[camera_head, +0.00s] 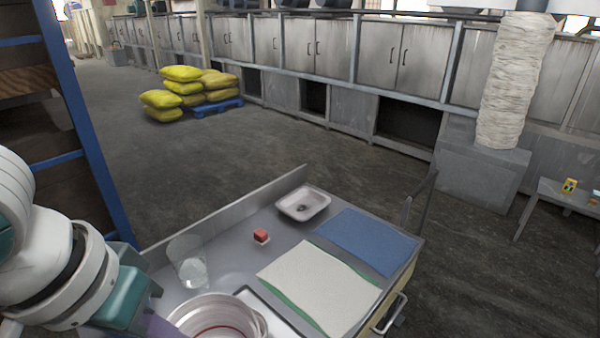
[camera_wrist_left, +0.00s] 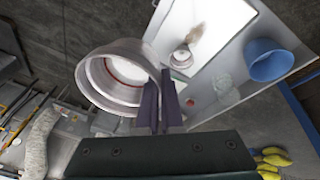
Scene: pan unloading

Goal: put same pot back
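A light metal pot (camera_head: 216,318) with a red ring inside shows at the bottom edge of the head view, cut off below. In the left wrist view the pot (camera_wrist_left: 112,72) is large and close. My left gripper (camera_wrist_left: 160,103) has its dark purple fingers on either side of the pot's wall and is shut on it. In the head view my left arm comes in from the left, and the fingertips are mostly out of the picture. My right gripper is in neither view.
The counter holds a clear glass (camera_head: 190,262), a small red block (camera_head: 261,236), a square dish (camera_head: 302,203), a white cloth (camera_head: 318,285) and a blue mat (camera_head: 370,240). The wrist view shows a blue bowl (camera_wrist_left: 268,60).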

